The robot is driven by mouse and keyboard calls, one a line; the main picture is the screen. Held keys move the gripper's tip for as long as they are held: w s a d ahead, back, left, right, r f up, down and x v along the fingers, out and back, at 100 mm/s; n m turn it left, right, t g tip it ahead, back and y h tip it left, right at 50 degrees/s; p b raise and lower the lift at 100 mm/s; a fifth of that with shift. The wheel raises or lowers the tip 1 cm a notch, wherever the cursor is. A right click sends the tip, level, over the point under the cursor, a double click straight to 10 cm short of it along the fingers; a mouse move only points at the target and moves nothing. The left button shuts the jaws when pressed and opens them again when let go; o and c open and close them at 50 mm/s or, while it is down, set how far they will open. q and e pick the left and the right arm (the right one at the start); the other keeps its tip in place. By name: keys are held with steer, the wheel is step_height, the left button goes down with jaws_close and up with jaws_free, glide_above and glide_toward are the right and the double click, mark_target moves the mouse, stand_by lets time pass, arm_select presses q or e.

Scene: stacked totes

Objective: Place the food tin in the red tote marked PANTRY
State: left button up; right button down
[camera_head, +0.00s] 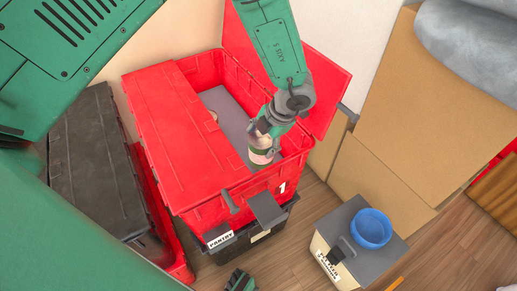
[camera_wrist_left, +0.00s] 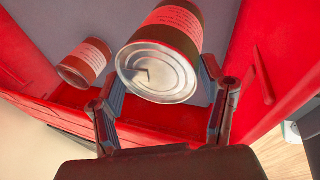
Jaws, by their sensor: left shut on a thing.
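The red tote marked PANTRY (camera_head: 230,203) stands on a black tote in the head view. Its left lid half is closed and its right half stands open, so the grey floor shows. My left gripper (camera_head: 263,137) is shut on the food tin (camera_head: 262,156), inside or just above the opening near the front wall. In the left wrist view the food tin (camera_wrist_left: 165,65) sits between the two fingers of my left gripper (camera_wrist_left: 165,95), one metal end towards the camera. Whether it touches the floor cannot be told. My right gripper is not identifiable.
A black-lidded tote (camera_head: 95,160) stands at the left. A cream box (camera_head: 322,255) with a grey lid and blue bowl (camera_head: 371,228) stands at front right. Cardboard boxes (camera_head: 395,150) fill the right.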

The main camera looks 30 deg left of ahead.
arm_select(q)
steer(key=f, duration=0.1)
steer(key=f+b, duration=0.1)
steer(key=f, duration=0.2)
steer(key=shift+a+f+b, duration=0.1)
steer(key=shift+a+b, duration=0.15)
steer(key=shift+b, duration=0.05)
steer(key=shift+a+f, duration=0.1)
steer(key=shift+f, duration=0.1)
steer(key=shift+r, duration=0.1)
steer(key=o, duration=1.7)
steer(key=shift+c, duration=0.2)
steer(key=shift+d+r, duration=0.1)
steer(key=shift+d, duration=0.1)
steer(key=p+v, duration=0.4)
steer(key=v, duration=0.7)
steer(key=shift+r+p, duration=0.3)
steer(key=shift+r, duration=0.05)
